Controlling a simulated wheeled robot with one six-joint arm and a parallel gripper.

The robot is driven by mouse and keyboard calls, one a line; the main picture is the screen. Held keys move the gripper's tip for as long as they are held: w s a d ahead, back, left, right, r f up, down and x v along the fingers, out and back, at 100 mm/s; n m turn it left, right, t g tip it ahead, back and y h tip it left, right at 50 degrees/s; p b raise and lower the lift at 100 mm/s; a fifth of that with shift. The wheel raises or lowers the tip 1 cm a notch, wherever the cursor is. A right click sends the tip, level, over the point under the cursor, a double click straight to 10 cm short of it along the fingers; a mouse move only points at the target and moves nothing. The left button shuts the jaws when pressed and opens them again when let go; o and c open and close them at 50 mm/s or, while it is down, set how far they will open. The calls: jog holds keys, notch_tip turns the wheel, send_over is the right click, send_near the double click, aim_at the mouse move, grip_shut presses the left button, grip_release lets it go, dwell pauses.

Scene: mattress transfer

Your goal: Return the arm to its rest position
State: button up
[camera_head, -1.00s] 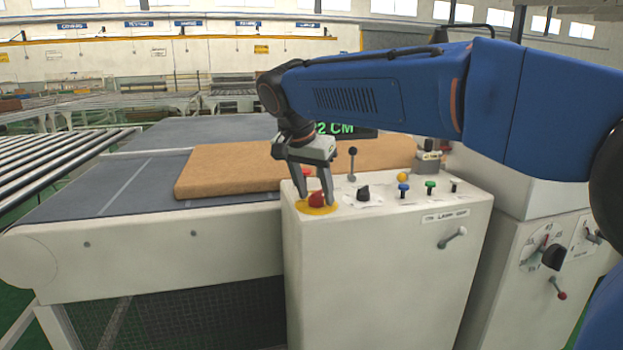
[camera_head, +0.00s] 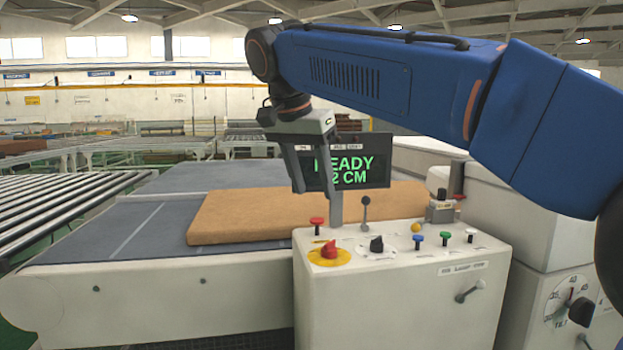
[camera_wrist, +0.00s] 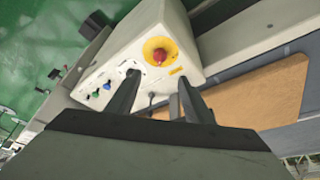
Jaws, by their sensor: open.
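My blue arm (camera_head: 360,80) reaches in from the right in the head view. My gripper (camera_head: 317,192) hangs open and empty above the white control console (camera_head: 400,290). In the head view its fingers overlap the display, which shows green text reading "READY" and "2 CM", partly hidden. In the wrist view the open fingers (camera_wrist: 152,85) point toward the console top, with the red knob on its yellow disc (camera_wrist: 160,50) beyond them. The gripper is apart from this knob.
A tan mattress (camera_head: 240,218) lies on the grey conveyor bed (camera_head: 110,238) behind the console. A display (camera_head: 375,160), a lever (camera_head: 365,210) and several coloured buttons stand on the console. A roller conveyor (camera_head: 60,205) is at left. A dial cabinet (camera_head: 560,295) stands at right.

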jog(key=shift+s+a+r, duration=0.1)
jog(key=shift+s+r, duration=0.1)
jog(key=shift+r, duration=0.25)
